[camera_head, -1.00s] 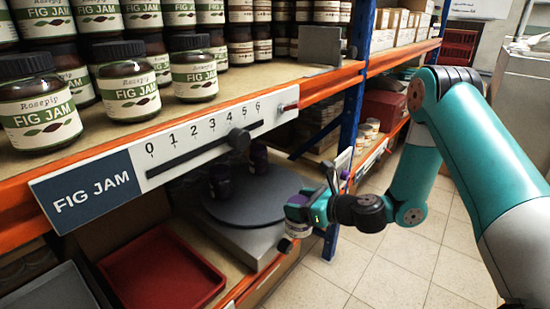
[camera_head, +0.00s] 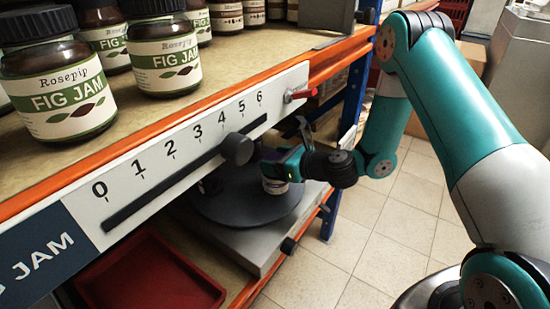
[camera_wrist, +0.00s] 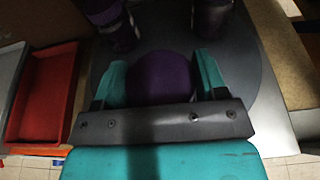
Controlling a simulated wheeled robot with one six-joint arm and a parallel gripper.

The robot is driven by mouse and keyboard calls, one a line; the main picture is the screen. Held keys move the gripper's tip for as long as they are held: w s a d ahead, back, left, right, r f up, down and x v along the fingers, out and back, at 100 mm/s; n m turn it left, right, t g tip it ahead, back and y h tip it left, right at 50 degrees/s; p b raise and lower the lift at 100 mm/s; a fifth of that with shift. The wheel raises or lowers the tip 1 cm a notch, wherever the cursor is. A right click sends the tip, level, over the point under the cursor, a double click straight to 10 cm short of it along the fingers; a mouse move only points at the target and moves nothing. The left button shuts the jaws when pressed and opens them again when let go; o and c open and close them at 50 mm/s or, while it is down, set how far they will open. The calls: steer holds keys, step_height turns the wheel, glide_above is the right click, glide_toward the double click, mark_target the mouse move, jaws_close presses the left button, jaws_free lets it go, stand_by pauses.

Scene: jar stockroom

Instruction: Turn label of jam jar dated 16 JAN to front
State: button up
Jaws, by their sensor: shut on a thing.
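My gripper (camera_head: 279,169) is shut on a jam jar (camera_head: 275,186) with a pale label band. In the wrist view its purple lid (camera_wrist: 160,78) sits between the two teal fingers. The held jar is over or on the round grey turntable (camera_head: 250,212); I cannot tell whether it touches. Two other purple-lidded jars (camera_wrist: 120,35) (camera_wrist: 207,22) stand farther in on the turntable. In the head view they are mostly hidden in shadow behind the scale rail. No date is readable on any of these jars.
A numbered scale rail (camera_head: 150,172) with a dark knob (camera_head: 237,149) and red tab (camera_head: 300,92) fronts the shelf above the turntable. Fig jam jars (camera_head: 165,55) stand on that shelf. A red tray (camera_head: 150,275) lies left of the turntable. Tiled floor (camera_head: 350,245) is open at right.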

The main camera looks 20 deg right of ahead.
steer(key=shift+f+b, duration=0.65)
steer(key=shift+f, duration=0.25)
steer(key=shift+w+d+r+n+g+y, duration=0.1)
steer(key=shift+w+n+g+y, duration=0.05)
steer(key=shift+n+g+y, duration=0.2)
steer(key=shift+n+g+y+b, duration=0.75)
steer(key=shift+n+y+b, duration=0.1)
steer(key=shift+n, duration=0.2)
steer(key=shift+r+n+g+y+p, duration=0.3)
steer(key=shift+n+g+y+p, duration=0.2)
steer(key=shift+g+p, duration=0.15)
steer(key=shift+n+g+y+p, duration=0.6)
steer(key=shift+n+g, duration=0.4)
steer(key=shift+g, duration=0.05)
steer(key=shift+s+f+n+g+y, duration=0.1)
steer(key=shift+n+g+y, duration=0.2)
steer(key=shift+n+g, duration=0.6)
steer(key=shift+s+f+n+g+y, duration=0.1)
steer(key=shift+n+g+y, duration=0.2)
steer(key=shift+n+g, duration=0.6)
steer(key=shift+f+p, duration=0.25)
steer(key=shift+p, duration=0.15)
steer(key=o, duration=1.5)
